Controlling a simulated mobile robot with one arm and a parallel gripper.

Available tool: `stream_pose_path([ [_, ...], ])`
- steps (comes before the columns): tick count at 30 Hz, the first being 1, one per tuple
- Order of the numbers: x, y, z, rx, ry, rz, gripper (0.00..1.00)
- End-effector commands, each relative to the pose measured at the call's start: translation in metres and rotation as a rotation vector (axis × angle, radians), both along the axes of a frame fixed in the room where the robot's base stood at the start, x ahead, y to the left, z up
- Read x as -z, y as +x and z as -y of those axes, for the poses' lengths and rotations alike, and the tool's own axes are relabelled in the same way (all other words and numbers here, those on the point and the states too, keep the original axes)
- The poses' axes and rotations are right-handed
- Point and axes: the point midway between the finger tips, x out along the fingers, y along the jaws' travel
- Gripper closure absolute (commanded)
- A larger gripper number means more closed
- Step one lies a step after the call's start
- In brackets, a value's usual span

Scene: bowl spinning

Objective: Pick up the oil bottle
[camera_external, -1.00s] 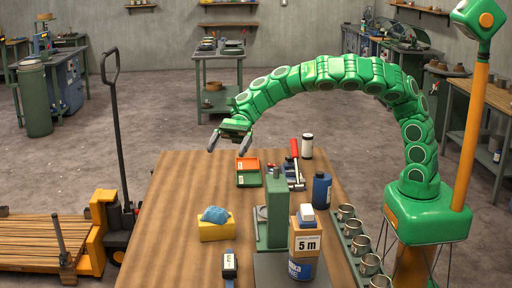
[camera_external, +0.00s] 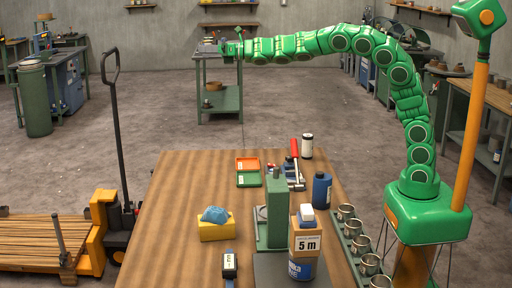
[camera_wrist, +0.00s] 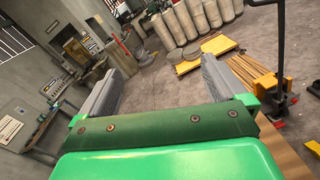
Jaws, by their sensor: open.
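A dark blue bottle with a dark cap (camera_external: 321,190) stands upright on the right side of the wooden table (camera_external: 175,200). A smaller dark blue bottle (camera_external: 288,167) stands behind it to the left, partly hidden among tools. I cannot tell for sure which one holds oil. My gripper (camera_external: 232,42) is raised high, above and beyond the far edge of the table, well away from both bottles. In the wrist view its two grey fingers (camera_wrist: 162,72) are spread apart with nothing between them. No bottle from the table shows in that view.
A red-handled tool (camera_external: 295,150) and a white container (camera_external: 307,147) are behind. The table's left part is mostly clear.

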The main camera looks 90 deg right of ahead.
Motion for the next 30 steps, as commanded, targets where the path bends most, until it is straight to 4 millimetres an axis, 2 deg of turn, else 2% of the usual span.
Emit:
stream_pose_path([
  [1, 0.003, -0.010, 0.023, 0.064, 0.067, -0.012, 0.02],
  [3, 0.014, -0.025, 0.057, 0.160, 0.169, -0.042, 0.02],
  [6, 0.039, -0.050, 0.096, 0.281, 0.322, -0.100, 0.02],
  [9, 0.075, -0.077, 0.122, 0.385, 0.483, -0.177, 0.02],
  [12, 0.117, -0.104, 0.132, 0.468, 0.647, -0.270, 0.02],
  [14, 0.143, -0.120, 0.132, 0.509, 0.747, -0.335, 0.02],
  [17, 0.187, -0.147, 0.120, 0.558, 0.913, -0.455, 0.02],
  [20, 0.228, -0.172, 0.093, 0.583, 1.072, -0.595, 0.02],
  [21, 0.244, -0.183, 0.079, 0.587, 1.137, -0.656, 0.02],
  [23, 0.264, -0.199, 0.054, 0.583, 1.228, -0.753, 0.02],
  [25, 0.283, -0.217, 0.020, 0.568, 1.329, -0.872, 0.02],
  [27, 0.296, -0.236, -0.017, 0.538, 1.423, -0.999, 0.02],
  [30, 0.303, -0.264, -0.072, 0.471, 1.545, -1.183, 0.02],
])
